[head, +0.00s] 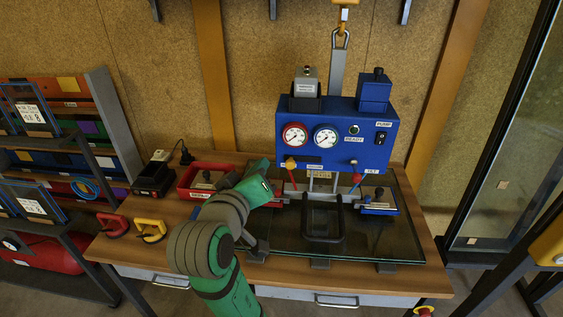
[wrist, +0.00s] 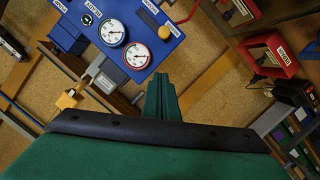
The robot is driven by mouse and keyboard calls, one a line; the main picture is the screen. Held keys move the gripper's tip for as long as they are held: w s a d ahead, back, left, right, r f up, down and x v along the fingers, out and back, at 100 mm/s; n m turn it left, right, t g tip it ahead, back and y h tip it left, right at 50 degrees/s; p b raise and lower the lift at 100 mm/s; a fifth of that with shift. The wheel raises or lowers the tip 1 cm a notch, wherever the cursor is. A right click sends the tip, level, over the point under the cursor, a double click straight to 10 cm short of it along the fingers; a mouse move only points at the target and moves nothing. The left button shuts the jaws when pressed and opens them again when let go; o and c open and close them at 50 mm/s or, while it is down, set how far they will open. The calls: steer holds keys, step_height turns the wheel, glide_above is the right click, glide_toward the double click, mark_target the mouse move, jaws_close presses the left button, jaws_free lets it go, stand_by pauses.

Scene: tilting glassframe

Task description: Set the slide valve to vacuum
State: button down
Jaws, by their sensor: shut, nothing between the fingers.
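The blue vacuum unit (head: 340,130) hangs from a hook above the glass pane on the workbench. On its lower left front is a yellow knob (head: 291,163) with small white labels beside it, too small to read; this looks like the slide valve.
Two gauges (head: 308,136) sit on the unit's front. A red-knobbed lever (head: 356,178) hangs at its lower right. A black handle frame (head: 322,220) stands over the glass (head: 385,240). A red bin (head: 195,180) is left of my arm.

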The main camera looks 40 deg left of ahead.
mark_target(291, 163)
steer(key=x, duration=1)
steer(key=shift+w+f, duration=0.2)
steer(key=shift+w+d+f, duration=0.25)
steer(key=shift+d+f, duration=0.25)
steer(key=shift+f, duration=0.25)
steer(key=shift+w+d+f, duration=0.25)
steer(key=shift+d+f, duration=0.2)
steer(key=shift+f, duration=0.3)
